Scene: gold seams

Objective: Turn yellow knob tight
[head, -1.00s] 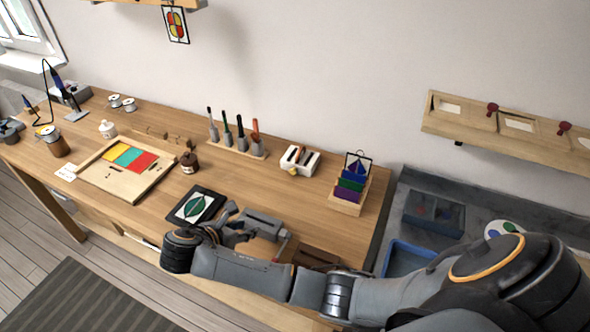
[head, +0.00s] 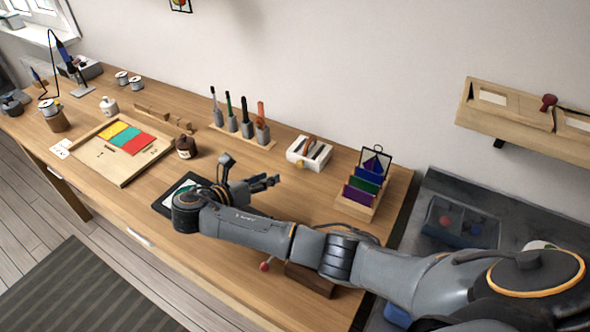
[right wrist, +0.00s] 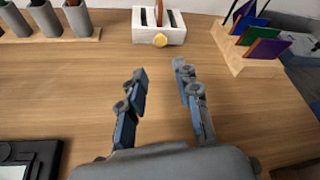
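The yellow knob (right wrist: 160,40) is on the front face of a white block (right wrist: 178,33) with dark slots, straight ahead of my right gripper in the right wrist view. In the head view the white block (head: 297,152) stands on the wooden bench, with the small yellow knob (head: 300,163) on its near side. My right gripper (right wrist: 162,78) is open and empty. Its fingers are spread over bare bench, short of the knob and not touching it. In the head view my right gripper (head: 250,172) reaches over the bench, left of and nearer than the block. My left gripper is not in view.
A rack of upright tools (head: 240,130) stands left of the block. A wooden holder with coloured glass sheets (head: 357,202) stands to its right. A dark framed piece (head: 170,200) lies partly under my arm. Bare bench lies between gripper and block.

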